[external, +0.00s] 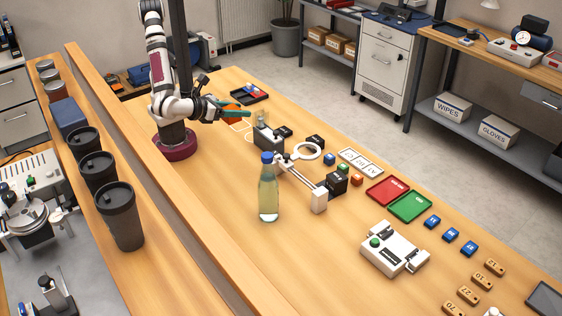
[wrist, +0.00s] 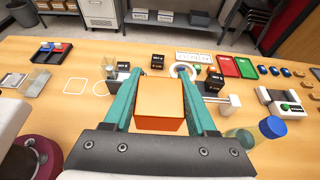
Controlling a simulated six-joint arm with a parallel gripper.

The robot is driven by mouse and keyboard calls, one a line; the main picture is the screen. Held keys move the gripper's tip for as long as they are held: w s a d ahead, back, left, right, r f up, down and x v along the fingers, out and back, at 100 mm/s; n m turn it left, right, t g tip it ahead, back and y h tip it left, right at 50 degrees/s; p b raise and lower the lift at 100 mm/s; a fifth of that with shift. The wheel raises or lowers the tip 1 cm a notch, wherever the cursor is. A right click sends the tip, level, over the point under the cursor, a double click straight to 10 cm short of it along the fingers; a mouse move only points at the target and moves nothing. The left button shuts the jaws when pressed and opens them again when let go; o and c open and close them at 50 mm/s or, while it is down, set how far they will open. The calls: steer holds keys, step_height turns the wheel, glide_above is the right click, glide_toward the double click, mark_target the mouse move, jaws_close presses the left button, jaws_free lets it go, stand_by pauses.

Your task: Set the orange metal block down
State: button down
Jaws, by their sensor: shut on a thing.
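The orange metal block (wrist: 160,104) sits between the two teal fingers of my gripper (wrist: 163,90) in the wrist view. The fingers are shut on its sides, and its top and near face show. In the external view my gripper (external: 238,110) is stretched out to the right of my arm's base, above the far part of the table, with a bit of orange between the fingers. The wrist view shows table surface beyond and below the block. How high the block is held is hard to tell.
White outlines (wrist: 76,86) mark the table left of the gripper. A dark tray (external: 250,95) lies at the far edge. A grey marker device (external: 268,136), a ring magnifier (external: 308,151) and a bottle (external: 268,190) stand to the right. Bare table lies in front.

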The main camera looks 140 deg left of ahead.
mark_target(314, 254)
step_height(314, 254, up, 3)
steer(key=shift+w+r, duration=0.1)
steer(key=shift+r, duration=0.05)
steer(key=w+m+t, duration=0.1)
steer(key=w, duration=0.5)
steer(key=w+d+f+m+t, duration=0.1)
steer(key=w, duration=0.5)
steer(key=w+f+m+t, duration=0.1)
steer(key=w+t, duration=0.1)
steer(key=w, duration=0.4)
steer(key=shift+w+d+f, duration=0.15)
steer(key=shift+d+f, duration=0.05)
steer(key=shift+d, duration=0.15)
steer(key=w+r+m+t+h, duration=0.2)
steer(key=w+m+t+h, duration=0.3)
steer(key=w, duration=1.4)
steer(key=shift+m+t+y, duration=0.3)
steer(key=shift+m+y, duration=0.2)
steer(key=shift+y, duration=0.1)
steer(key=f, duration=1.8)
steer(key=a+f, duration=0.1)
steer(key=f, duration=0.9)
steer(key=shift+c, duration=1)
jaws_free()
steer(key=shift+f, duration=0.1)
steer(key=v, duration=1.2)
